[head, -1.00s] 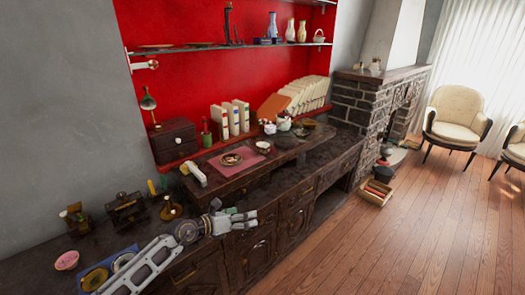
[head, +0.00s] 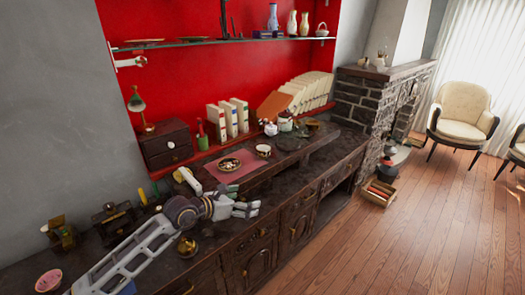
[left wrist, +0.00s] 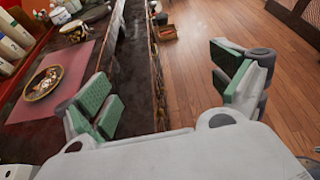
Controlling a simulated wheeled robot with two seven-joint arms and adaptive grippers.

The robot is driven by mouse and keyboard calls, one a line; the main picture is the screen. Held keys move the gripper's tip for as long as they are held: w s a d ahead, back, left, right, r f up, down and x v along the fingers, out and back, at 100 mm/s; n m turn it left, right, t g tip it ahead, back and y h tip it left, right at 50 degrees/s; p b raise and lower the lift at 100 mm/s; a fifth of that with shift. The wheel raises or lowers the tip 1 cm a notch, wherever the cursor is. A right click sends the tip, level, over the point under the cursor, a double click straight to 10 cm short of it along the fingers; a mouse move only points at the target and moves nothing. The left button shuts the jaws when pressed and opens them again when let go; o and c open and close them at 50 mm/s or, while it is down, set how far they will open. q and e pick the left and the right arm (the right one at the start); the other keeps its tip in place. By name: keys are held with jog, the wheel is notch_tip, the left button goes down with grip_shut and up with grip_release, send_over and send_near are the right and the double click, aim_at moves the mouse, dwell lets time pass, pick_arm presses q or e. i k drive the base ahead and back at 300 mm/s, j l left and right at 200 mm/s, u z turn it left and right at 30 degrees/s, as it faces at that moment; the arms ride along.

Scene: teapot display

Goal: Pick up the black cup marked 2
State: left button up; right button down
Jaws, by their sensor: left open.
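The dish also shows in the left wrist view (left wrist: 42,84). My left gripper (head: 250,209) is open and empty at the cabinet's front side, to the lower right of the mat. In the left wrist view its green-padded fingers (left wrist: 165,84) are wide apart, the left one overlapping the mat's edge. My right gripper is out of view.
White pots (head: 285,124) and a dark flat item (head: 290,142) stand beyond the mat. White binders (head: 228,120), a small drawer box (head: 167,145) and a brass pot (head: 187,246) are nearby.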

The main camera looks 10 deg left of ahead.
aim_at(264, 152)
jog(key=i+j, duration=0.25)
jog(key=i, duration=0.25)
jog(key=i+j, duration=0.3)
jog(key=i, duration=0.25)
